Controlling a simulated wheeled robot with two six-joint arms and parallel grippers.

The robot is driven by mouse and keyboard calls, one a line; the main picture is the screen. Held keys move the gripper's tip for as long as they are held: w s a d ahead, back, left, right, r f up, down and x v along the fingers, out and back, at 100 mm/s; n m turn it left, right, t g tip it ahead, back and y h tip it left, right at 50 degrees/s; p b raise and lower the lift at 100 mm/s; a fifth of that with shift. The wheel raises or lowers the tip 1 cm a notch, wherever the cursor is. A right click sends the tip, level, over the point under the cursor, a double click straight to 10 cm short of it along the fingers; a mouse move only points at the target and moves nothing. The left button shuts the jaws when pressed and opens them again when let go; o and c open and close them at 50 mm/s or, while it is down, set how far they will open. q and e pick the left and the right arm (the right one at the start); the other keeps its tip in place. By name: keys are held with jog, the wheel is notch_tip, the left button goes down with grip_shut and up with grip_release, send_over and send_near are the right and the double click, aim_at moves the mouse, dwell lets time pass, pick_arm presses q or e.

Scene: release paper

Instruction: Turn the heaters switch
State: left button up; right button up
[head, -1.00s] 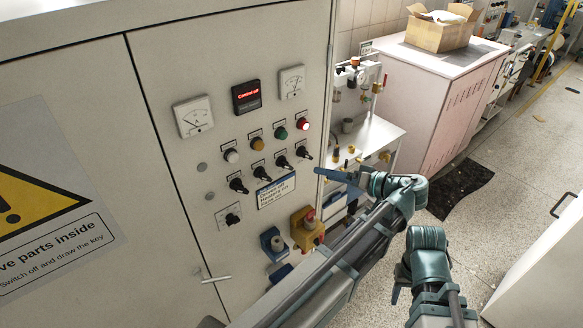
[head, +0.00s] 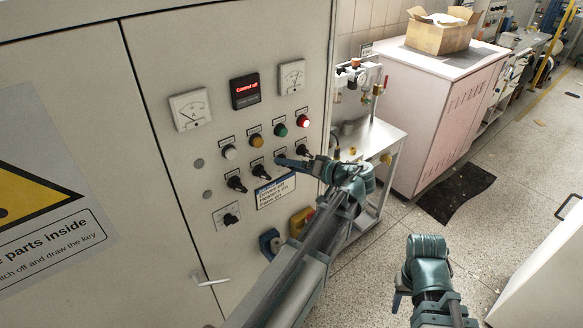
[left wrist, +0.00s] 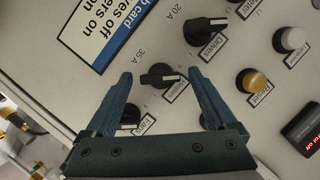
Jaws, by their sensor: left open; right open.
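The heaters switch (left wrist: 160,75) is a black knob with a white mark, beside a small label on the grey panel. In the left wrist view it lies between the spread fingers of my left gripper (left wrist: 160,74), which is open; I cannot tell whether they touch it. In the head view my left gripper (head: 282,162) is at the row of black switches and largely hides this knob. The drives switch (left wrist: 205,30) is above it, and the fans switch (left wrist: 130,116) is below, partly covered by a finger. My right gripper (head: 398,300) is open, low and away from the panel.
Coloured lamps, including a red one (head: 303,121), sit above the switches. A blue-edged sign (head: 276,191) is below them. A yellow box (head: 301,220) is low on the panel, partly behind my left arm. A metal cart (head: 378,140) stands to the right.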

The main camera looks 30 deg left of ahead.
pick_arm(q)
jog(key=shift+c, duration=0.2)
jog(key=c, duration=1.3)
jog(key=m+y+b, duration=0.1)
jog(key=m+b, duration=0.1)
jog(key=m+g+y+b, duration=0.1)
jog(key=m+b, duration=0.2)
jog(key=f+m+y+b, duration=0.1)
jog(key=m+b, duration=0.1)
jog(key=shift+w+m+g, duration=0.1)
jog(key=shift+m+g, duration=0.2)
jog(key=shift+m, duration=0.1)
jog(key=shift+c, duration=0.2)
jog(key=m+y+b, duration=0.2)
jog(key=m+b, duration=0.1)
jog(key=m, duration=0.1)
jog(key=shift+f+m+b, duration=0.15)
jog(key=shift+m+b, duration=0.15)
jog(key=shift+m+t+y+b, duration=0.5)
jog(key=shift+m+t+b, duration=0.6)
jog(key=shift+m, duration=1.4)
jog(key=o, duration=1.4)
